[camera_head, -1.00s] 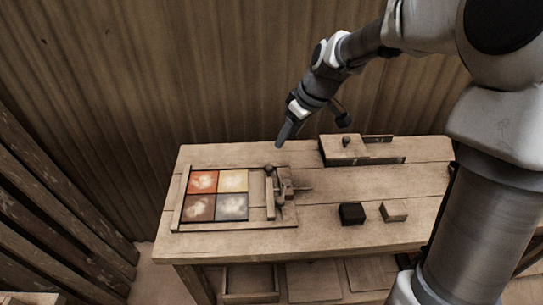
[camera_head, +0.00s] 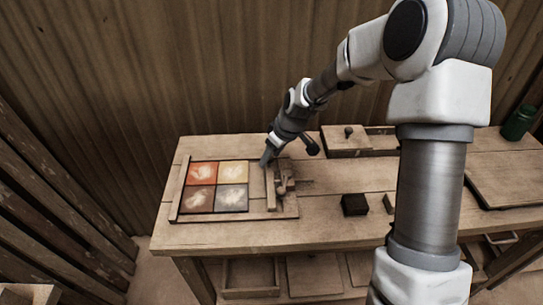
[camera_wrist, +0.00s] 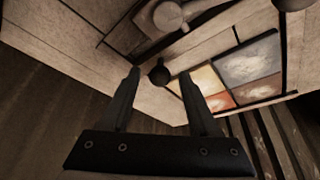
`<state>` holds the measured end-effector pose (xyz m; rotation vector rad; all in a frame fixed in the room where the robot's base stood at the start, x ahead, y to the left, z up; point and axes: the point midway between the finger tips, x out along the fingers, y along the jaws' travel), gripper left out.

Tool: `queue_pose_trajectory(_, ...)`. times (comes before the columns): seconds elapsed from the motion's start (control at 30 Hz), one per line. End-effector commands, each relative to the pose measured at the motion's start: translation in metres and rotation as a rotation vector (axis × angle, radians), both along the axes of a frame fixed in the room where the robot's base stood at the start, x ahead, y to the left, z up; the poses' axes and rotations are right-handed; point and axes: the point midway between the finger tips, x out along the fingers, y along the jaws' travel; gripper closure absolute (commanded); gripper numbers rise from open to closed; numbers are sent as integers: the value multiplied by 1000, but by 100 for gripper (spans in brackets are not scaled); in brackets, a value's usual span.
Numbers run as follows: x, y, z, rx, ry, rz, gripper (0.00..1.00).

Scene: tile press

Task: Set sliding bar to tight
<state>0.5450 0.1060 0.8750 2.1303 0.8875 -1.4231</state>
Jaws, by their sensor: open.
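The tile press is a shallow wooden frame (camera_head: 180,191) on the left of the bench, holding several painted tiles (camera_head: 217,186). The sliding bar (camera_head: 269,190) is a narrow wooden strip standing just right of the tiles, with a narrow space between. A wooden clamp piece (camera_head: 284,186) with a rod sits against its right side. My gripper (camera_head: 268,158) is over the bar's far end and hides it. In the wrist view a dark round knob (camera_wrist: 159,76) shows between and beyond the fingertips of my open gripper (camera_wrist: 160,84); I cannot tell whether they touch it.
A wooden box (camera_head: 345,142) with a knob stands at the back, right of my gripper. A black block (camera_head: 354,204) lies on the bench (camera_head: 323,215) right of the press. A green jar (camera_head: 518,122) stands far right. The wall is close behind the bench.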

Motion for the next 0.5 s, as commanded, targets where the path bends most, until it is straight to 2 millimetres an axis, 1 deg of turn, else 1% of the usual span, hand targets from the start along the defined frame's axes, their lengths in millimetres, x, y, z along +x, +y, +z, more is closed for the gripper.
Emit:
queue_pose_trajectory(0.17, 0, 0, 0, 0, 0, 0, 38)
queue_pose_trajectory(0.2, 0, 0, 0, 0, 0, 0, 42)
queue_pose_trajectory(0.27, 0, 0, 0, 0, 0, 0, 53)
queue_pose_trajectory(0.3, 0, 0, 0, 0, 0, 0, 60)
queue_pose_trajectory(0.47, 0, 0, 0, 0, 0, 0, 89)
queue_pose_trajectory(0.5, 0, 0, 0, 0, 0, 0, 96)
